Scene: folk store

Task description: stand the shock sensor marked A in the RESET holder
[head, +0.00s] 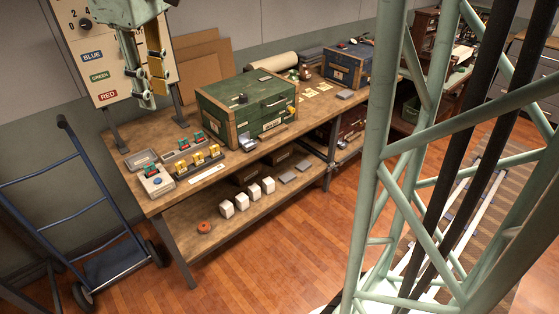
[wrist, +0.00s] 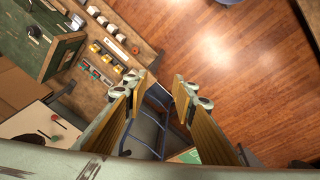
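My gripper (head: 148,98) hangs at the upper left in front of the sign board, its two fingers apart with nothing between them. The wrist view also shows the fingertips (wrist: 158,90) spread and empty. Another teal-and-red piece (head: 152,171) stands at a grey box with a blue button (head: 158,182). Letters and holder labels are too small to read, so I cannot tell which piece is the sensor marked A or which holder is RESET.
The wooden bench (head: 128,178) carries a green chest (head: 222,118) and, farther along, a blue case (head: 348,66). White blocks (head: 254,191) and a red-orange disc (head: 204,227) sit on the lower shelf. A sign board (head: 118,32) rises behind. A blue hand truck (head: 118,268) stands left.

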